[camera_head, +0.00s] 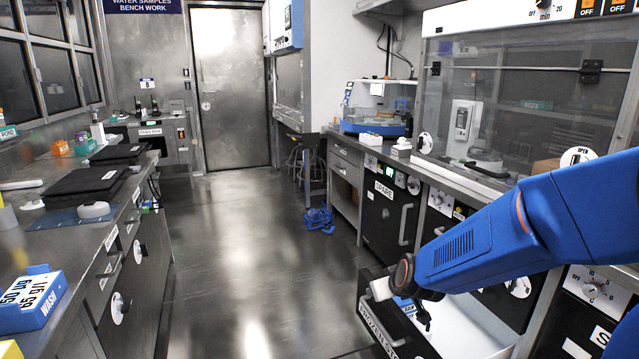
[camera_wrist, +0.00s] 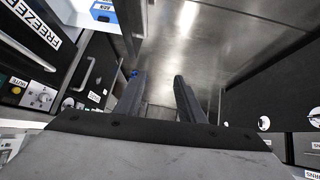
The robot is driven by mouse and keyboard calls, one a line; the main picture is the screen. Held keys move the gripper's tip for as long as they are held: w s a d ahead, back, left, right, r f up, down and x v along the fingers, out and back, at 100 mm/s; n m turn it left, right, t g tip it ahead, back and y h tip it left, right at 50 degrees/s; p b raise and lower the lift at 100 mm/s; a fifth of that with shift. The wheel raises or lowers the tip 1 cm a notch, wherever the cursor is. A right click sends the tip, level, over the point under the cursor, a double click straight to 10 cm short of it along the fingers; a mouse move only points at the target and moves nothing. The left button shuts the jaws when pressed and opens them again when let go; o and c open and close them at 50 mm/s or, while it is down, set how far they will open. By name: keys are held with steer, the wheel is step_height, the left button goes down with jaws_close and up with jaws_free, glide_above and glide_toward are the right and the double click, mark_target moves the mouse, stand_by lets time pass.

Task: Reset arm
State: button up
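My blue arm reaches in from the right in the head view, bent down over an open drawer. My gripper (camera_wrist: 158,80) shows in the wrist view with its two dark fingers apart and bare floor visible between them, so it is open and empty. In the head view the gripper (camera_head: 421,312) is small and dark, partly hidden by the wrist. The open drawer (camera_head: 382,331) has a white label that begins "FROZEN". A small blue and white box (camera_head: 405,305) is in or at the drawer, partly hidden by my wrist; it also shows in the wrist view (camera_wrist: 103,11).
The right bench has a black cabinet (camera_head: 388,215) with handles and a glass fume hood (camera_head: 520,110) above. The left bench holds black cases (camera_head: 85,183) and a blue WASH box (camera_head: 30,300). A blue heap (camera_head: 319,219) lies on the floor.

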steer(key=s+d+r+m+g, duration=0.1)
steer(key=s+d+r, duration=0.2)
steer(key=s, duration=0.8)
steer(key=s+d+r+m+g+h, duration=0.1)
steer(key=s+d+r, duration=0.2)
steer(key=s, duration=0.8)
steer(key=s+d+r+m+g, duration=0.1)
steer(key=s+d+r, duration=0.3)
steer(key=s, duration=0.7)
steer(key=shift+d+m+g+h, duration=0.4)
steer(key=shift+d+g, duration=0.1)
steer(key=shift+d, duration=0.4)
